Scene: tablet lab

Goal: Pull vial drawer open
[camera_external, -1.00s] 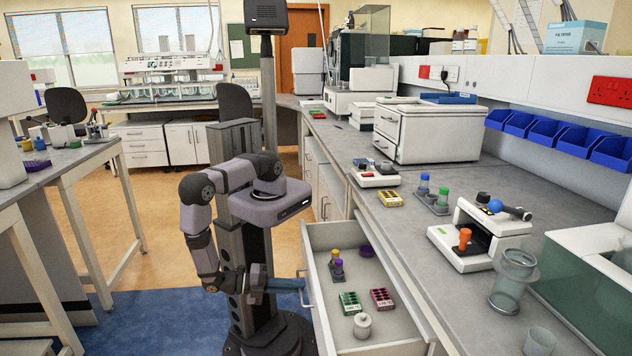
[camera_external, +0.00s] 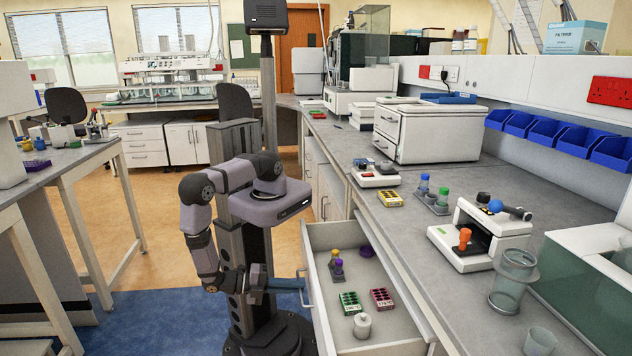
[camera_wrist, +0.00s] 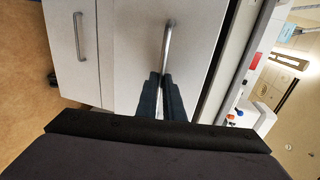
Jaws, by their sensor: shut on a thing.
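The vial drawer (camera_external: 391,326) stands pulled out from under the right-hand bench, its inside showing from above. Its front carries a metal bar handle (camera_wrist: 169,38), which also shows in the external view (camera_external: 304,287). My gripper (camera_external: 301,284) is at the handle, reaching it from the left. In the wrist view my two dark fingers (camera_wrist: 161,80) are shut on the lower end of the handle. Inside the drawer are small vials with yellow and purple caps (camera_external: 337,264), a green rack (camera_external: 350,302), a red rack (camera_external: 382,298) and a pale round jar (camera_external: 362,325).
The bench top (camera_external: 420,230) above the drawer holds a white instrument (camera_external: 470,240), a glass jar (camera_external: 512,280) and capped bottles. A second cabinet front with a handle (camera_wrist: 79,36) is beside the drawer in the wrist view. Open floor lies left of my base.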

